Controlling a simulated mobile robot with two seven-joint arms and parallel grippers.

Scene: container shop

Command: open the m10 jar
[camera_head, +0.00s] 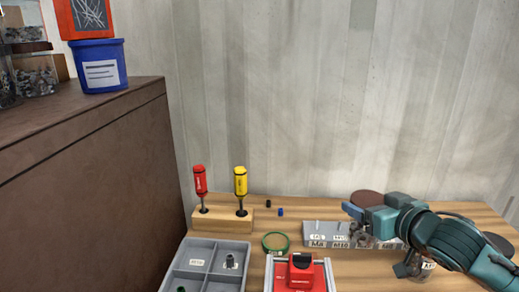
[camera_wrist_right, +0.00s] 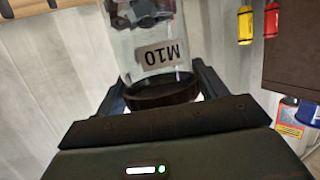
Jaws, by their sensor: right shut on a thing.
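The M10 jar (camera_wrist_right: 158,58) is clear glass with a dark brown lid (camera_wrist_right: 162,93) and metal pieces inside; its label reads upside down in the right wrist view. My right gripper (camera_wrist_right: 162,88) is shut on the jar at its lid end, with a finger on either side. In the head view my right gripper (camera_head: 359,217) is above the grey label rack (camera_head: 319,238) at the back right of the table. The gripper and arm hide most of the jar there. Whether the lid has turned cannot be told. My left gripper is not in view.
A red vise (camera_head: 301,273) stands at the front middle. A grey compartment tray (camera_head: 180,280) is left of it. A green-rimmed disc (camera_head: 275,242) lies between them. Behind, a wooden block (camera_head: 222,220) holds red and yellow screwdrivers. A brown cabinet (camera_head: 90,190) stands at the left.

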